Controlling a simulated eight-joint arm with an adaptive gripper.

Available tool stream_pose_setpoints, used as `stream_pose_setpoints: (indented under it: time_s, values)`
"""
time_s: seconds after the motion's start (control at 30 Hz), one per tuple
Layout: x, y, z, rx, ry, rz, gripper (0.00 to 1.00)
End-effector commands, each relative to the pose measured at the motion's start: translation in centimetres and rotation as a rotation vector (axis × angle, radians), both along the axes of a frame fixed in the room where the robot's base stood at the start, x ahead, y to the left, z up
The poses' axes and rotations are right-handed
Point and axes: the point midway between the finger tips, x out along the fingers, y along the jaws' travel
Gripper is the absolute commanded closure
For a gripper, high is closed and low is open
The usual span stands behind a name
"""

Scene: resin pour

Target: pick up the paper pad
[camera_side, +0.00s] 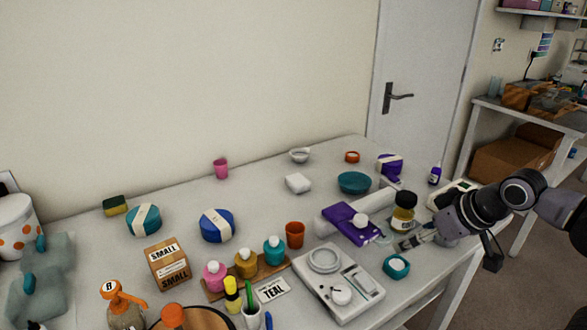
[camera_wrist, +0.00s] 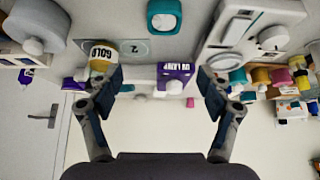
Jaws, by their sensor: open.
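No thing in view is clearly marked as the paper pad. A small white, soft-edged block (camera_side: 298,183) lies on the table left of the teal bowl in the side view and may be it, but I cannot tell. My gripper (camera_side: 408,243) is at the right front of the table, low beside the gold-labelled bottle (camera_side: 403,212). In the wrist view my gripper (camera_wrist: 160,80) is open, its fingers apart with nothing held.
A white scale (camera_side: 335,288) stands front centre, with a small teal container (camera_side: 396,267) to its right. Several small bottles crowd a wooden rack (camera_side: 240,283).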

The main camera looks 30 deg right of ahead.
Motion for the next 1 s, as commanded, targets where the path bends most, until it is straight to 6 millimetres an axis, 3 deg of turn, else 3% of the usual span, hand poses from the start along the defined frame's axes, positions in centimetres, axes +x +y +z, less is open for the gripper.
stream_pose_setpoints:
  time_s: [0.2, 0.37, 0.7, 1.0]
  values:
    - [0.3, 0.0, 0.3, 0.0, 0.002, 0.0, 0.22]
    - [2.8, 0.0, 2.5, 0.002, 0.016, -0.004, 0.22]
    - [12.6, 0.0, 7.9, 0.004, 0.072, -0.017, 0.22]
    - [22.1, 0.1, 9.4, 0.007, 0.121, -0.03, 0.22]
